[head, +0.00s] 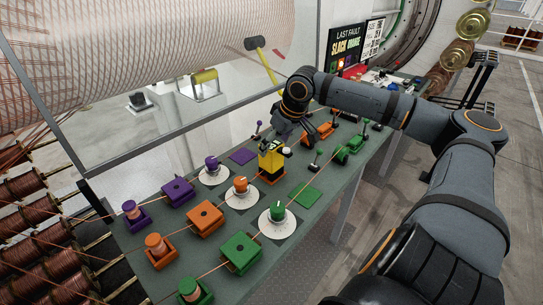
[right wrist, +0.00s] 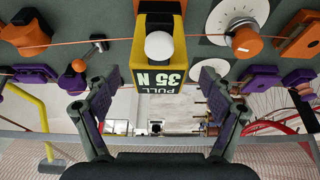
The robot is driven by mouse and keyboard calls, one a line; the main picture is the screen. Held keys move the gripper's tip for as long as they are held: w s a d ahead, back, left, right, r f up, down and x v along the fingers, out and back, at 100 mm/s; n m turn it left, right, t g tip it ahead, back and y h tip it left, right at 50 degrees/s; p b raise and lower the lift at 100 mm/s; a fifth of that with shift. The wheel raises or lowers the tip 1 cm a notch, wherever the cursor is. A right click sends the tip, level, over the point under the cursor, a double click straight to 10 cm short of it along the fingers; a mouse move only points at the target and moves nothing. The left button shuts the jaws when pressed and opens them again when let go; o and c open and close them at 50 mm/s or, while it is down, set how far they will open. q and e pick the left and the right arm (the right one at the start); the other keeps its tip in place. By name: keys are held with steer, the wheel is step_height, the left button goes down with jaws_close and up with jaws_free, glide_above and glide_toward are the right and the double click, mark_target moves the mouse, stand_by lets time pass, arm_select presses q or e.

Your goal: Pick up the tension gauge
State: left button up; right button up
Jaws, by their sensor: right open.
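The tension gauge (head: 271,163) is a yellow and black block with a white ball on its front. It stands upright on the green bench among the spool stations. In the right wrist view the gauge (right wrist: 160,52) shows an upside-down "PULL 35 N" label. My right gripper (head: 284,136) is just above and behind the gauge in the head view. In the right wrist view its open fingers (right wrist: 154,78) are spread to either side of the gauge's near end, with gaps on both sides. Nothing is held. My left gripper is not in view.
Orange (head: 240,188), purple (head: 211,166) and green (head: 278,212) dials on white discs stand near the gauge. Wires run across the bench (head: 310,226) through coloured blocks. A small lever (head: 314,163) stands to the right.

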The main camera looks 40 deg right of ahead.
mark_target(277, 163)
steer(key=shift+f+p, duration=0.3)
steer(key=shift+f, duration=0.05)
steer(key=x, duration=0.3)
steer(key=shift+s+d+f, duration=0.15)
steer(key=shift+f, duration=0.2)
steer(key=shift+w+f, duration=0.3)
steer(key=shift+c, duration=0.4)
steer(key=c, duration=1.6)
steer(key=shift+o, duration=0.2)
steer(key=shift+r, duration=0.1)
